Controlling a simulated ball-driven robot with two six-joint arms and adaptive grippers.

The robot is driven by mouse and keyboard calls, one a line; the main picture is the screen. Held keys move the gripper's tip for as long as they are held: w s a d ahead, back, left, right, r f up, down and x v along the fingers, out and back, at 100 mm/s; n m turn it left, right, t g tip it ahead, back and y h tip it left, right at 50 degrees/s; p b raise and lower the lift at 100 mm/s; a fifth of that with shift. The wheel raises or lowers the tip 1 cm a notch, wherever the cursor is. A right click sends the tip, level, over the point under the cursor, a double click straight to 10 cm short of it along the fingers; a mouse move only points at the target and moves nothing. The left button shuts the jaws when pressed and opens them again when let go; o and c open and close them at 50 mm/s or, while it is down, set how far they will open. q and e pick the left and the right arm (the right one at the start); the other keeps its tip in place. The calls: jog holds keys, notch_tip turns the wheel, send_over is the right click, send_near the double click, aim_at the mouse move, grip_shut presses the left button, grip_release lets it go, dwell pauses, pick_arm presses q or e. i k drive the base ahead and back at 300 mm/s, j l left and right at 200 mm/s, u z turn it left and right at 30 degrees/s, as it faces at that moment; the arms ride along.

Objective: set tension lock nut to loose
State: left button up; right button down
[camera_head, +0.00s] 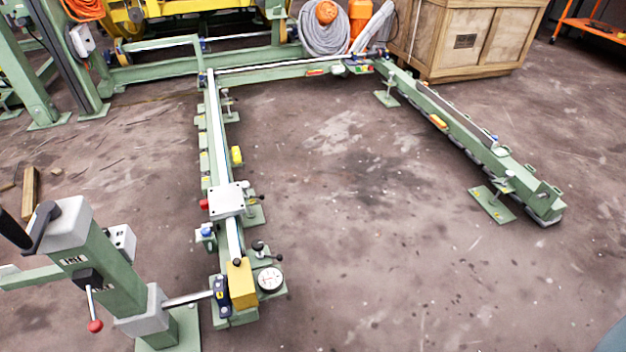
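No part can be clearly identified as the tension lock nut. A green post (105,270) stands at the lower left, with a grey top block (68,222) and a black crank (42,226). Its small dark label (73,259) is too small to read. A black clamp (88,278) on the post carries a thin lever ending in a red knob (95,326), which hangs downward. A grey collar (142,312) sits lower on the post, with a metal rod (188,298) running toward the rail. Neither of my grippers is in view.
A green rail frame (216,130) bears a grey carriage block (226,200), a yellow block (241,285) and a round dial (270,279). Its other arm (470,135) extends right. A wooden crate (465,38) stands behind. The floor between the rails (350,190) is clear.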

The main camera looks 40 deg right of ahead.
aim_at(279, 257)
jog(key=z, duration=0.8)
